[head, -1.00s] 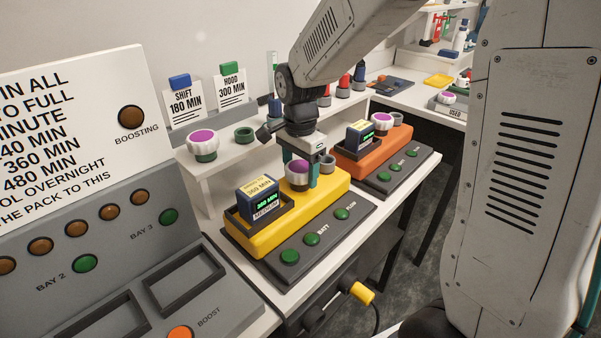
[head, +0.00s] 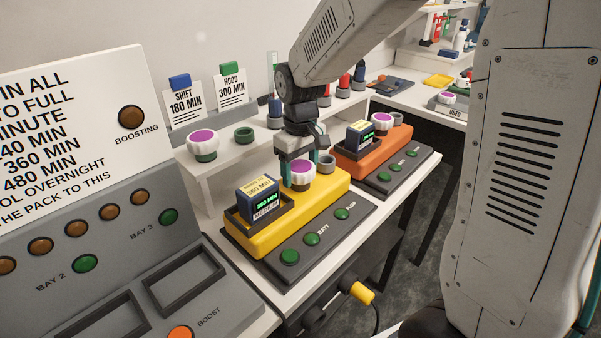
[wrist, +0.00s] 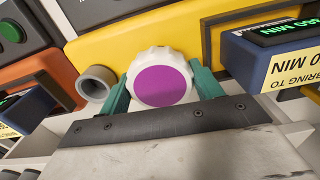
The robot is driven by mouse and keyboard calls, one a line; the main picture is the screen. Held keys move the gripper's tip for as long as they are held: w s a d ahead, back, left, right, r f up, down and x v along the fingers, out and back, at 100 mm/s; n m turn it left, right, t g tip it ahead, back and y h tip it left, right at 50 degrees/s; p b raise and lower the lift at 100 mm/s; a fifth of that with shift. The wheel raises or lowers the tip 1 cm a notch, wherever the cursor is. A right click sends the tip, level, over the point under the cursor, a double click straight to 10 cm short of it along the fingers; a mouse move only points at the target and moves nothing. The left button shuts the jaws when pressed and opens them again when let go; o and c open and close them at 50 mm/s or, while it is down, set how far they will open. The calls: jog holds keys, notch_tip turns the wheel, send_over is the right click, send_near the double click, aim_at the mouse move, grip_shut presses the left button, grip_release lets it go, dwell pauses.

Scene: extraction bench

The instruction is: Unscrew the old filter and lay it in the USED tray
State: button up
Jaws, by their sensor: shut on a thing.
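The old filter (head: 299,175) is a white, ribbed cap with a purple top, upright on the yellow unit (head: 262,232). My gripper (head: 300,168) comes down from above, its teal fingers shut on the filter's sides. In the wrist view the filter (wrist: 161,80) sits between the two teal fingers, against the yellow unit (wrist: 110,45). Whether its thread is still engaged is hidden. The USED tray (head: 447,110) is grey and stands at the far right on the back bench. A similar purple-topped filter shows at that tray.
A grey ring port (head: 326,163) is right beside the held filter. A blue battery pack (head: 258,194) stands on the yellow unit's left. An orange unit (head: 372,150) is to the right. Another purple-topped filter (head: 202,143) stands on the white shelf.

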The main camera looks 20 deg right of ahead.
jog(key=n, duration=0.7)
jog(key=o, duration=1.1)
